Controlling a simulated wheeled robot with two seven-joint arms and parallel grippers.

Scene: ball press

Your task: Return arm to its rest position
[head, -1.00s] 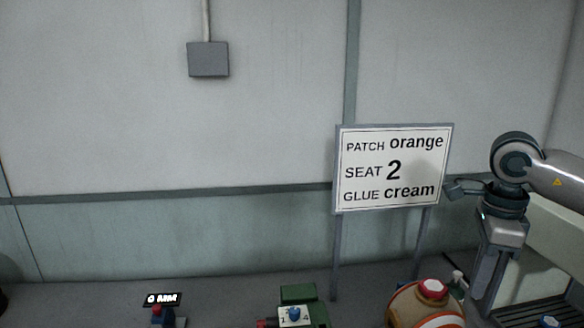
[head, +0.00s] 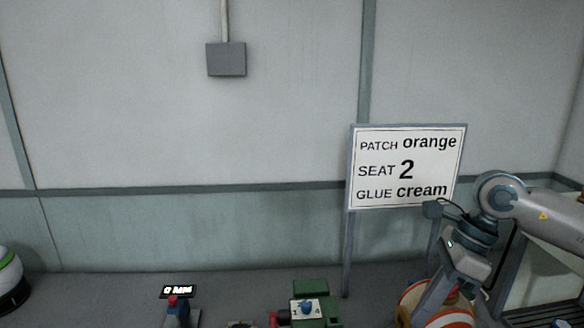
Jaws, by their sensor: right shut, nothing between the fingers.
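My right gripper (head: 428,308) comes in from the right on its grey arm and points down and to the left. It is shut and holds nothing. It is in front of an orange and white round thing (head: 408,303), which it partly hides; I cannot tell whether they touch. My left gripper is not in view.
A green device (head: 318,293) with a blue knob, a small lit display (head: 179,291) and a white and green round thing (head: 10,275) sit along the lower edge.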

